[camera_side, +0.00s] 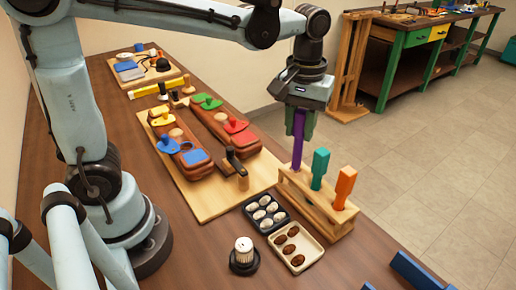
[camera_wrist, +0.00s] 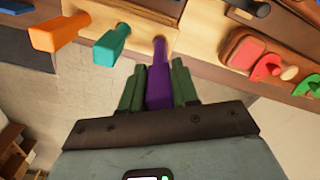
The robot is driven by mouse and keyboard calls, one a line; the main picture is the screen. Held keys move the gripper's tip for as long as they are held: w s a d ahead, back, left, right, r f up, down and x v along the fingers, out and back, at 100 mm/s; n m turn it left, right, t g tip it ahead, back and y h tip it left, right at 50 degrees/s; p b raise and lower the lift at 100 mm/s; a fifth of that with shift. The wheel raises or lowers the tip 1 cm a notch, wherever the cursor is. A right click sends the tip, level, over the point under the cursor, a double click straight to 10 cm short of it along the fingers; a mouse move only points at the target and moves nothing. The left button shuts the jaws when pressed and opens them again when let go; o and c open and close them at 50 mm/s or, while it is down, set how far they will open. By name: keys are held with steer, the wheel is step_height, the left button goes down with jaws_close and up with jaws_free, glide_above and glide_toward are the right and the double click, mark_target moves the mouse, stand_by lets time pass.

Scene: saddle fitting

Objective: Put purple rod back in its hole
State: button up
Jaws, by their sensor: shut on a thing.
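My gripper (camera_side: 299,128) is shut on the purple rod (camera_side: 298,152) and holds it upright over the left end of the wooden rack (camera_side: 326,222). In the wrist view the purple rod (camera_wrist: 159,88) lies between the green fingers of my gripper (camera_wrist: 158,76). Its narrower lower end meets the rack top near its hole; I cannot tell how far it is in. A teal rod (camera_side: 319,168) and an orange rod (camera_side: 344,187) stand in the rack to the right. They also show in the wrist view, teal (camera_wrist: 111,45) and orange (camera_wrist: 55,34).
A black tray of white pieces (camera_side: 266,213) and a cream tray of brown pieces (camera_side: 297,248) lie in front of the rack. A wooden board (camera_side: 207,204) with brown leather pieces and coloured knobs is to the left. A blue block (camera_side: 415,270) lies at the front right.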

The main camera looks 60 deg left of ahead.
steer(key=shift+f, duration=2.55)
steer(key=o, duration=1)
